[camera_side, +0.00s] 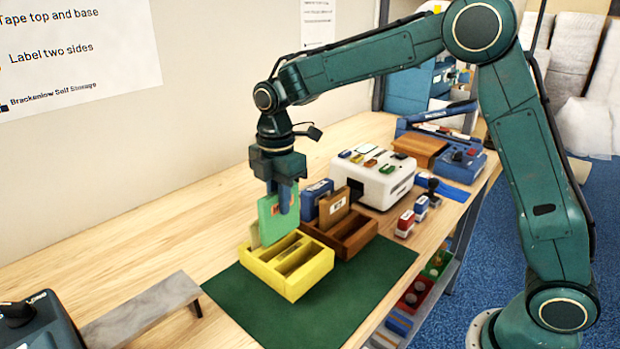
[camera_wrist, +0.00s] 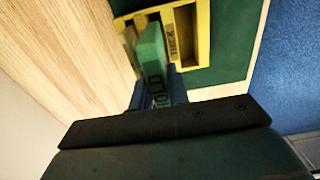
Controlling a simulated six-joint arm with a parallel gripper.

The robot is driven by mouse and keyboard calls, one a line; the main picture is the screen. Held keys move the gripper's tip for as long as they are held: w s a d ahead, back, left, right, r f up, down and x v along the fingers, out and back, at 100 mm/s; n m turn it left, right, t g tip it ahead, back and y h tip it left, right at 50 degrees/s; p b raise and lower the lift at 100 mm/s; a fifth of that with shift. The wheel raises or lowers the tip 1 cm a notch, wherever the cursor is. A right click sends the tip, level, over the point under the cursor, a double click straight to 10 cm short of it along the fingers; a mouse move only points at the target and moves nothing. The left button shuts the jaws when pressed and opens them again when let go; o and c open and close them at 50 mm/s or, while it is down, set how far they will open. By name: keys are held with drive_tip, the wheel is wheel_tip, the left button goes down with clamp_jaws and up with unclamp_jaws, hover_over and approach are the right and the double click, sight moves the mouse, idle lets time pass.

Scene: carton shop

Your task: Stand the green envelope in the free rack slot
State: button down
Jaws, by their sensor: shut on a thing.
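The green envelope (camera_side: 272,222) hangs upright from my gripper (camera_side: 285,200), which is shut on its upper part. Its lower edge is over the back left part of the yellow rack (camera_side: 310,279); I cannot tell whether it has entered a slot. A tan piece (camera_side: 255,236) stands in the rack beside the envelope, partly hidden. The front of the yellow rack shows open slots.
The green mat (camera_side: 340,310) is clear in front.

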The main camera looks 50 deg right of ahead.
drive_tip(key=r, duration=0.5)
drive_tip(key=shift+s+d, duration=0.1)
drive_tip(key=shift+d, duration=0.3)
drive_tip(key=s+d, duration=0.3)
drive_tip(key=d, duration=0.4)
drive_tip(key=s+d, duration=0.3)
drive_tip(key=d, duration=0.5)
drive_tip(key=shift+s+d+f, duration=0.1)
drive_tip(key=shift+s+f, duration=0.15)
drive_tip(key=shift+f, duration=1.05)
drive_tip(key=shift+s+f, duration=0.2)
drive_tip(key=shift+f, duration=1.05)
drive_tip(key=shift+f, duration=0.15)
drive_tip(key=shift+f, duration=0.85)
drive_tip(key=shift+f, duration=2.2)
